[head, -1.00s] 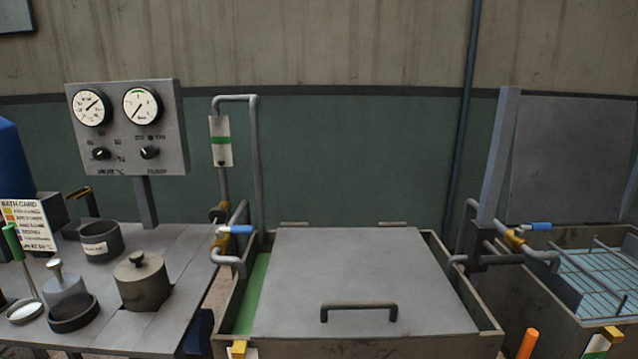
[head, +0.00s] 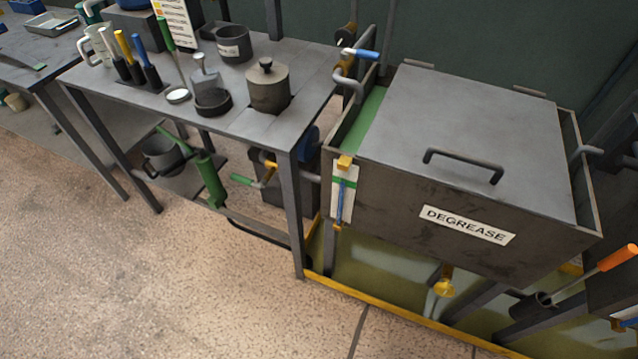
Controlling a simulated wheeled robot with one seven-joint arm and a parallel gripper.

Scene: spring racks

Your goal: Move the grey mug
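No thing in the head view is plainly a grey mug. A pale grey jug-like vessel with a side handle (head: 98,47) stands at the left end of the metal workbench (head: 225,110). A dark grey labelled cup (head: 233,43) stands at the back of the same bench; no handle shows on it. A dark pot (head: 163,157) sits on the lower shelf under the bench. I cannot tell which of these, if any, is the mug. My gripper is not in view.
A lidded grey pot (head: 268,88), a shallow dark dish (head: 213,102) and a rack of coloured-handled tools (head: 137,80) stand on the bench. The closed DEGREASE tank (head: 400,190) is to the right, with a yellow floor edging (head: 400,318). The floor (head: 150,270) in front is clear.

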